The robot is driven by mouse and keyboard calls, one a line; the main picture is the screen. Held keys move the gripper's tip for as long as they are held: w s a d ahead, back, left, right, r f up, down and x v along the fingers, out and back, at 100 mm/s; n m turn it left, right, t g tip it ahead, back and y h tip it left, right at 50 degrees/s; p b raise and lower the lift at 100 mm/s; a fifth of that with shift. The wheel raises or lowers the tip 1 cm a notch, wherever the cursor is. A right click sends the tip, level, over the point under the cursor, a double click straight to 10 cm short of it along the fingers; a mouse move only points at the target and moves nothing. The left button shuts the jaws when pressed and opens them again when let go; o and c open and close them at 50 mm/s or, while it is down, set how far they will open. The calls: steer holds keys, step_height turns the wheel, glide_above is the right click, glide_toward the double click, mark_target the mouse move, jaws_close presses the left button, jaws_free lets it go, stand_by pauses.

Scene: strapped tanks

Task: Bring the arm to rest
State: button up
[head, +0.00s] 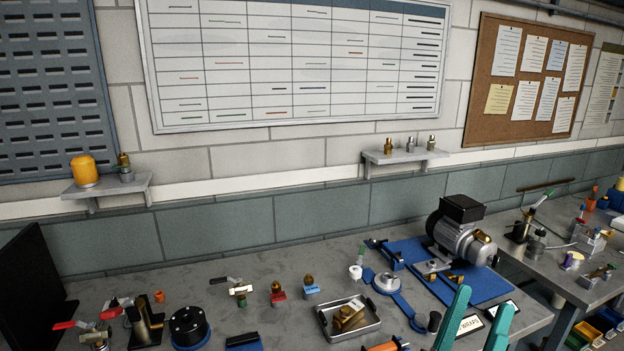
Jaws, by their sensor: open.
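My gripper (484,299) shows at the bottom right of the head view as two teal fingers pointing up. The fingers are apart, with nothing held between them. They appear in front of the right part of the grey workbench (240,285), and a small white label plate shows behind and between them. The rest of my arm is below the picture's edge. I cannot tell how high the fingers are above the bench.
A motor pump (463,235) stands on a blue mat behind the fingers. A metal tray (326,328) with a brass part lies to the left. Several valves and fittings crowd the bench front. A second bench (560,270) stands at the right. Wall shelves (405,156) hold small fittings.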

steer(key=s+a+f+n+y, duration=0.2)
steer(key=a+f+n+y, duration=0.1)
steer(key=a+f+y, duration=0.4)
steer(key=s+a+f+n+t+y, duration=0.1)
steer(key=s+a+f+n+y, duration=0.3)
steer(key=f, duration=0.6)
steer(key=s+a+f+n+y, duration=0.1)
steer(key=a+f+y, duration=0.3)
steer(key=f+y, duration=0.4)
steer(key=s+a+f+m+g, duration=0.2)
steer(key=s+a+f, duration=0.2)
steer(key=s, duration=0.2)
steer(key=s+a+f+m+g, duration=0.2)
steer(key=s+a+f, duration=0.2)
steer(key=s, duration=0.3)
steer(key=s+a+f+m+g+y, duration=0.1)
steer(key=s+a+f+m+g, duration=0.1)
steer(key=s+a+f, duration=0.3)
steer(key=shift+s+m+g, duration=0.3)
steer(key=shift+s+m, duration=0.1)
steer(key=shift+s, duration=0.85)
